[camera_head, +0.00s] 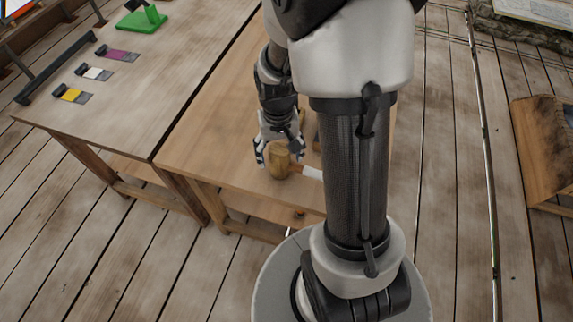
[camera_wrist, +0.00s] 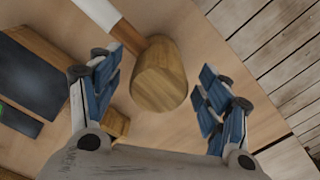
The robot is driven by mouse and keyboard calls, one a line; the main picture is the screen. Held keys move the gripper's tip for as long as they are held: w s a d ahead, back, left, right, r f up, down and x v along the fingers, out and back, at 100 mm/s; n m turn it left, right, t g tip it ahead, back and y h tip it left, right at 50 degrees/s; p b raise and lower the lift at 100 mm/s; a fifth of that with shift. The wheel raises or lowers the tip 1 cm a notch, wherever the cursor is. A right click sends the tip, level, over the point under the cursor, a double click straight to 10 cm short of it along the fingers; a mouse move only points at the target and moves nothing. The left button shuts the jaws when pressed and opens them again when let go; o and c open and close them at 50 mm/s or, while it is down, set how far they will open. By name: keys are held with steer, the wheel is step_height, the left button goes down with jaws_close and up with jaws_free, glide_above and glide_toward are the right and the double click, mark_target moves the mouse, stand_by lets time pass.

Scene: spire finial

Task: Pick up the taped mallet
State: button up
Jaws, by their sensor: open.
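The taped mallet (camera_head: 279,164) lies on the wooden table (camera_head: 228,110), near its front edge. It has a wooden head and a handle with white tape (camera_head: 312,173) toward the far end. In the wrist view the mallet head (camera_wrist: 160,76) sits between and slightly beyond my fingertips, and its taped handle (camera_wrist: 100,12) runs to the upper left. My gripper (camera_head: 279,154) is above the mallet head. In the wrist view my gripper (camera_wrist: 158,92) is open, with blue-padded fingers on either side and nothing held. Part of the handle is hidden by my arm in the head view.
A dark flat object (camera_wrist: 32,72) and a small wooden block (camera_wrist: 115,123) lie near the left finger. The adjoining table (camera_head: 160,60) holds yellow, white and purple pieces and a green stand (camera_head: 142,18). A wooden crate (camera_head: 545,145) stands at the right.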

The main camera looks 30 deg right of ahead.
steer(key=shift+c, duration=0.6)
steer(key=c, duration=1.1)
steer(key=shift+r, duration=0.1)
steer(key=shift+c, duration=0.2)
